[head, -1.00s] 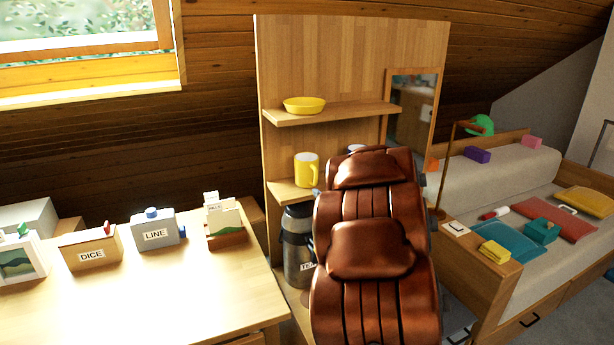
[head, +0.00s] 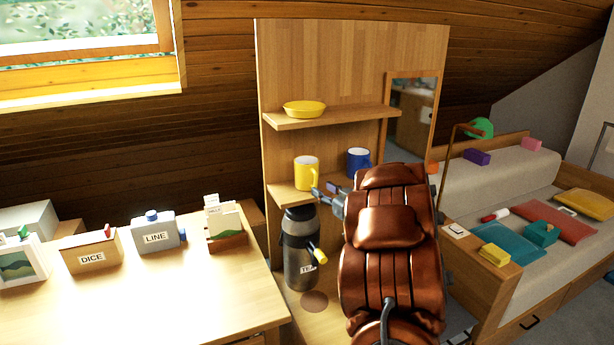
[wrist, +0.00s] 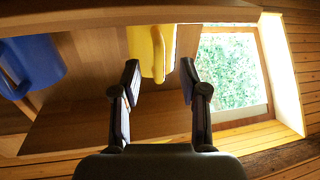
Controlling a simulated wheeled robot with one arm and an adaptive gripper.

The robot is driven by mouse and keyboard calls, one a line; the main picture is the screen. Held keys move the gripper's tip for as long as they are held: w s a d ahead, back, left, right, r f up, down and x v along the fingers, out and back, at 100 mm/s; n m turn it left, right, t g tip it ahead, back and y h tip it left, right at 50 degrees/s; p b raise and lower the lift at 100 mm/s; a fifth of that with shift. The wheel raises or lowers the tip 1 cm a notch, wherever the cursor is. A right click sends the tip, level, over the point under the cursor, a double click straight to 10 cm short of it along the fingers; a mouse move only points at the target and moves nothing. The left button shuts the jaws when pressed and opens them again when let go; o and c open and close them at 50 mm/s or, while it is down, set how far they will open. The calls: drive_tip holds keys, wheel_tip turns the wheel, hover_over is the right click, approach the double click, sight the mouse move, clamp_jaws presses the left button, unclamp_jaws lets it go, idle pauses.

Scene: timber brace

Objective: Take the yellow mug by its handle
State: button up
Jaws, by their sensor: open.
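The yellow mug (head: 305,174) stands upright on the lower shelf of the wooden unit, its handle (head: 315,176) on the right side in the head view. My gripper (head: 324,192) is just right of and slightly below the mug in the head view, partly hidden by my brown arm. In the wrist view my gripper (wrist: 158,82) is open and empty. The yellow mug (wrist: 143,50) is ahead between the fingers, its handle (wrist: 165,50) facing me. The fingertips appear short of the handle; contact cannot be told.
A blue mug (head: 358,161) stands right of the yellow one and also shows in the wrist view (wrist: 35,62). A yellow bowl (head: 304,109) sits on the upper shelf (head: 345,114). A tea flask (head: 299,262) stands below the lower shelf (head: 286,195).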

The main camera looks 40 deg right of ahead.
sight(316, 184)
drive_tip(key=w, duration=0.3)
drive_tip(key=shift+w+d+r+p, duration=0.1)
drive_tip(key=shift+w+d+p, duration=0.1)
drive_tip(key=shift+d+p, duration=0.2)
clamp_jaws()
